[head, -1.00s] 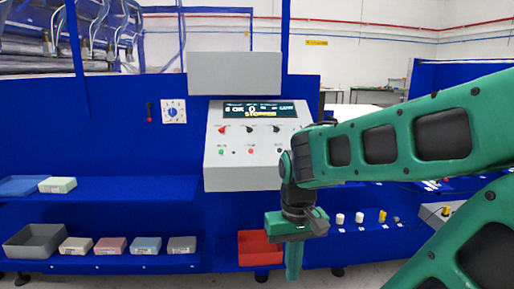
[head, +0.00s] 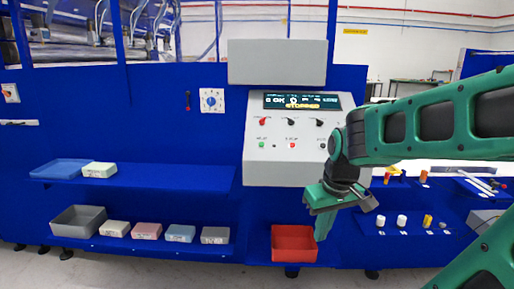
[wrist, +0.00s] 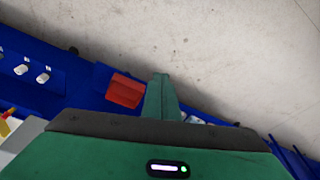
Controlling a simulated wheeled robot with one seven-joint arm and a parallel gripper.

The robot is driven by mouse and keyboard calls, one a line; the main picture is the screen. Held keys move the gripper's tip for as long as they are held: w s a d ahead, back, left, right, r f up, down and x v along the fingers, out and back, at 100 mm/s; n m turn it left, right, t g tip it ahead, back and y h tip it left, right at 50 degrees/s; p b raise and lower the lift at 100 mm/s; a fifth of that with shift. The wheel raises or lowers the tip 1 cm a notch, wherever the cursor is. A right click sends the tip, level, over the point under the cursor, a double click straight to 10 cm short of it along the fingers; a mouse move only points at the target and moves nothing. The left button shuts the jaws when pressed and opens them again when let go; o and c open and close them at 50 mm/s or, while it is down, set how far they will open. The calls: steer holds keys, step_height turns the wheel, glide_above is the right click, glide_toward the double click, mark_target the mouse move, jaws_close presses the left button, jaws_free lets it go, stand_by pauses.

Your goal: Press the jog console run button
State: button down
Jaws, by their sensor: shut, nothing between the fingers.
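My gripper (head: 321,238) is shut and empty, pointing down, below and right of the console, apart from the buttons. In the wrist view my gripper (wrist: 161,82) also shows shut.
A red bin (head: 292,262) sits on the low shelf just left of my gripper; it also shows in the wrist view (wrist: 125,90). Several foam blocks (head: 146,231) and a grey tray (head: 60,224) stand to the left. White and yellow pegs (head: 402,221) stand right.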

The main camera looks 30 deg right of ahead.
steer(key=w+d+r+n+t, duration=0.2)
steer(key=w+r+n+t, duration=0.15)
steer(key=w, duration=0.65)
steer(key=w+d+r+n+t, duration=0.2)
steer(key=w+r+n, duration=0.25)
steer(key=w, duration=0.45)
steer(key=n+t, duration=0.7)
glide_toward(261, 144)
steer(key=w+a+r, duration=0.3)
steer(key=r, duration=0.5)
steer(key=shift+r+g, duration=0.15)
steer(key=shift+g, duration=0.1)
steer(key=shift+w+d+f, duration=0.4)
steer(key=shift+w+f, duration=0.2)
steer(key=shift+f, duration=0.65)
steer(key=shift+w+d+f, duration=0.45)
steer(key=shift+w+f, duration=0.2)
steer(key=shift+f, duration=0.6)
steer(key=shift+w+d+f, duration=0.4)
steer(key=shift+w+f, duration=0.2)
steer(key=shift+f, duration=0.7)
steer(key=shift+f, duration=0.1)
steer(key=shift+d+f, duration=0.1)
steer(key=shift+f, duration=0.1)
